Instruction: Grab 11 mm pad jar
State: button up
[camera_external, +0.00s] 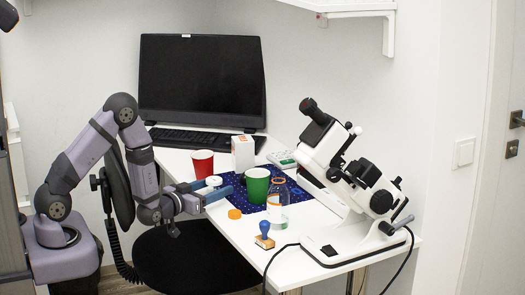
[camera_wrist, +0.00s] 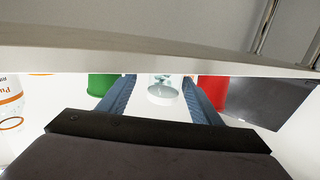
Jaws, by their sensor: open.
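A small pad jar (camera_external: 213,181) with a white top stands on the white table between the red and green cups. In the wrist view the jar (camera_wrist: 162,92) appears pale and partly clear, between the two blue fingers. My gripper (camera_external: 216,188) is open and low over the table, with a finger on either side of the jar. In the wrist view my gripper (camera_wrist: 157,80) shows a gap between each finger and the jar. I cannot tell for sure whether a finger touches it.
A red cup (camera_external: 202,163) and a green cup (camera_external: 257,186) stand close by. An orange cap (camera_external: 234,214), a clear bottle (camera_external: 278,208) and a stamp (camera_external: 264,236) lie toward the front. An orange-white box (camera_external: 243,152) is behind; a white lensmeter (camera_external: 345,180) stands right.

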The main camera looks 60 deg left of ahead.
jog(key=shift+a+p+x, duration=0.15)
jog(key=shift+x, duration=1.1)
jog(key=shift+a+p+x, duration=0.15)
jog(key=shift+x, duration=1.05)
jog(key=shift+s, duration=0.1)
jog(key=shift+c, duration=0.7)
jog(key=c, duration=1)
